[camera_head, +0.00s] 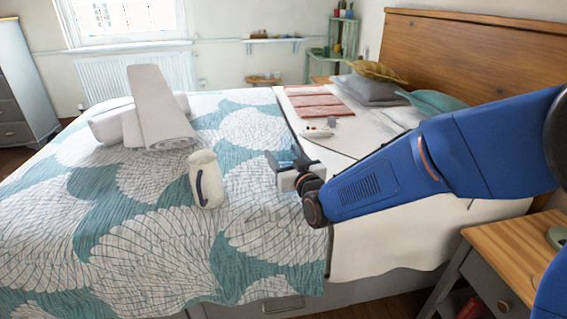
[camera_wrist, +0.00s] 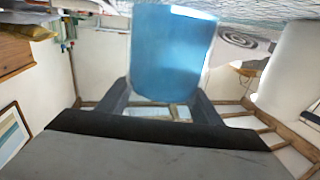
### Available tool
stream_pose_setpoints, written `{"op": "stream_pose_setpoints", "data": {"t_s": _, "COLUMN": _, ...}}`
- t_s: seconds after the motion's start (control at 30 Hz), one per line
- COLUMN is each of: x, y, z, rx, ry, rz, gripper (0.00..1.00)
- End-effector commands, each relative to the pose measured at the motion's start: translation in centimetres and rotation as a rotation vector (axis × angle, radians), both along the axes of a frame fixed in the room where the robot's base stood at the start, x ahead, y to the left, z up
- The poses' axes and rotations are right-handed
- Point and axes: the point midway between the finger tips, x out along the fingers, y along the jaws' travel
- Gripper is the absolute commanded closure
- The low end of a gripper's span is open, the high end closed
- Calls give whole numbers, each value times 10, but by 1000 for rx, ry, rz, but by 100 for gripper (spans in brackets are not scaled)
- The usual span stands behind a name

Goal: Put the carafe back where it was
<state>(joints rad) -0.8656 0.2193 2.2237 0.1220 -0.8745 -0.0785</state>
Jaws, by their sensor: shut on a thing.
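A white jug (camera_head: 206,180) with a dark handle, which looks like the carafe, stands upright on the patterned bedspread, left of my gripper and apart from it. A white rounded body at the right of the wrist view (camera_wrist: 296,62) seems to be the same jug. My gripper (camera_head: 282,168) is over the bed, right of the jug. It is shut on a blue, smooth, cylinder-like object (camera_wrist: 172,52), seen between both fingers in the wrist view. In the head view this object is mostly hidden by the gripper. I cannot tell whether it touches the bed.
The patterned bedspread (camera_head: 150,247) is clear in front of the jug. Rolled and folded white towels (camera_head: 160,115) lie behind it. Small items (camera_head: 318,132), red folded cloths (camera_head: 318,102) and pillows lie to the right. A wooden nightstand (camera_head: 515,250) stands at the right.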

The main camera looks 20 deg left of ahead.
Motion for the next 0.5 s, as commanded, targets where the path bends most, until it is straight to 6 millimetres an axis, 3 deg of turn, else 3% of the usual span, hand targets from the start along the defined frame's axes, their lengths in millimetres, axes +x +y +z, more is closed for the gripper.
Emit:
{"op": "stream_pose_setpoints", "data": {"t_s": 0.2, "x": 0, "y": 0, "z": -25, "rx": 0, "ry": 0, "rz": 0, "gripper": 88}}
{"op": "stream_pose_setpoints", "data": {"t_s": 0.5, "x": 0, "y": 0, "z": -26, "rx": 1, "ry": -1, "rz": 0, "gripper": 88}}
